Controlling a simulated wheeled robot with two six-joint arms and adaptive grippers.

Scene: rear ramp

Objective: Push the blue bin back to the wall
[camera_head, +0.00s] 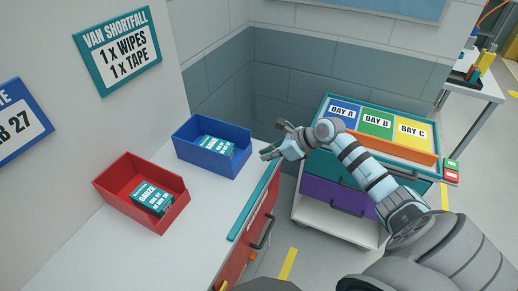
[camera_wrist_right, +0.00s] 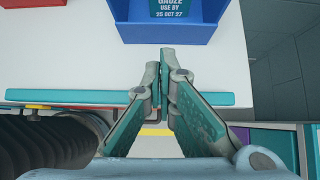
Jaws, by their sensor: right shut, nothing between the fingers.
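The blue bin (camera_head: 217,158) sits on the white counter in the head view, with a teal and white gauze pack (camera_head: 214,146) inside it. It stands apart from the tiled wall behind it, though the exact gap is hard to judge. My right gripper (camera_head: 268,152) is to the right of the blue bin, near the counter's edge, shut and empty. In the right wrist view the blue bin (camera_wrist_right: 190,33) is ahead of the shut fingertips (camera_wrist_right: 163,52), with a strip of white counter between. My left gripper is not in view.
A red bin (camera_head: 115,186) with a gauze pack stands nearer on the white counter (camera_head: 190,240). A cart (camera_head: 321,215) with bay A, B and C compartments stands right, under my right arm. A wall sign (camera_head: 120,50) hangs at the left.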

